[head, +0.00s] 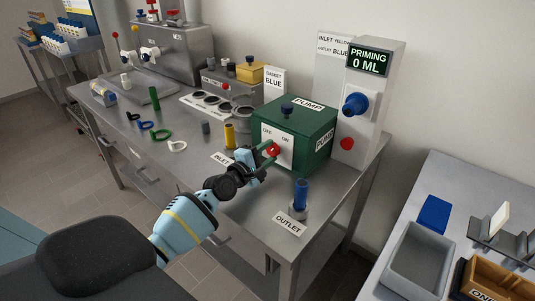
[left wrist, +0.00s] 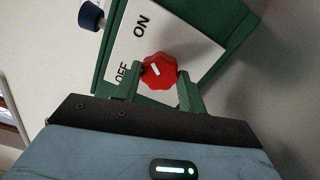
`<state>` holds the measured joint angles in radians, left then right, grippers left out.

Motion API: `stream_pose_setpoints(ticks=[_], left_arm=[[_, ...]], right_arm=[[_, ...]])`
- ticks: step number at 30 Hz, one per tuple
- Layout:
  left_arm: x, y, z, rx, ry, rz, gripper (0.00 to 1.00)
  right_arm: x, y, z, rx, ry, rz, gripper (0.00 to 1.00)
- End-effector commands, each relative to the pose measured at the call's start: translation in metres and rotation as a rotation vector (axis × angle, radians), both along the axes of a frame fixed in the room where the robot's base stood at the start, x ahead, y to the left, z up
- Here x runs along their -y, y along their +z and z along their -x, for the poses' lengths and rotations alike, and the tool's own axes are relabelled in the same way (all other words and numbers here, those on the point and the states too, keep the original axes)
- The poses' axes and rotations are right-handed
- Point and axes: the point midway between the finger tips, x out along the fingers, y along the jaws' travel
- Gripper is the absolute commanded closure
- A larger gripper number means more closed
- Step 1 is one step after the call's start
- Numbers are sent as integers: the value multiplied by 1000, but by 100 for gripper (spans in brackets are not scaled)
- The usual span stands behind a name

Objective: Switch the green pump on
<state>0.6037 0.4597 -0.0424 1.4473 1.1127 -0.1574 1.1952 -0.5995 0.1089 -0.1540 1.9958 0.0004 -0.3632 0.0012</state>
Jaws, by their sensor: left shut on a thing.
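The green pump (head: 298,120) stands on the steel bench, with a PUMP label on its top and side. Its white front plate (head: 269,133) reads OFF on the left and ON on the right. A red knob (head: 273,149) sits on this plate. My left gripper (head: 266,157) is shut on the knob, one green finger on each side, as the left wrist view (left wrist: 158,85) also shows. My right gripper is in neither view.
The blue outlet post (head: 301,194) stands on the bench to the right of my left gripper; a yellow inlet post (head: 229,135) stands behind it. A priming panel (head: 368,98) reads 0 ML. A grey tray (head: 396,260) is on the right-hand table.

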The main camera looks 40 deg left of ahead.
Motion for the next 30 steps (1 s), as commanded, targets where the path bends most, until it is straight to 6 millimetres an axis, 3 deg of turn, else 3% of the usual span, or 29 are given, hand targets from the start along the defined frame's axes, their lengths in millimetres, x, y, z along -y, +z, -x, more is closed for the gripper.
stream_pose_setpoints(ticks=[3, 4, 9, 20, 30], left_arm=[[0, -1, 0, -2, -1, -4, 82], [0, -1, 0, -2, -1, -4, 58], [0, -1, 0, -2, -1, -3, 37], [0, -1, 4, -1, 0, 0, 37], [-4, 0, 46, 0, 0, -1, 37]], right_arm=[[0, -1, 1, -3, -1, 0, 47], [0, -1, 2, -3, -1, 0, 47], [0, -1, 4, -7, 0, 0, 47], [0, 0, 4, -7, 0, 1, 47], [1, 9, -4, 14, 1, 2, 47]])
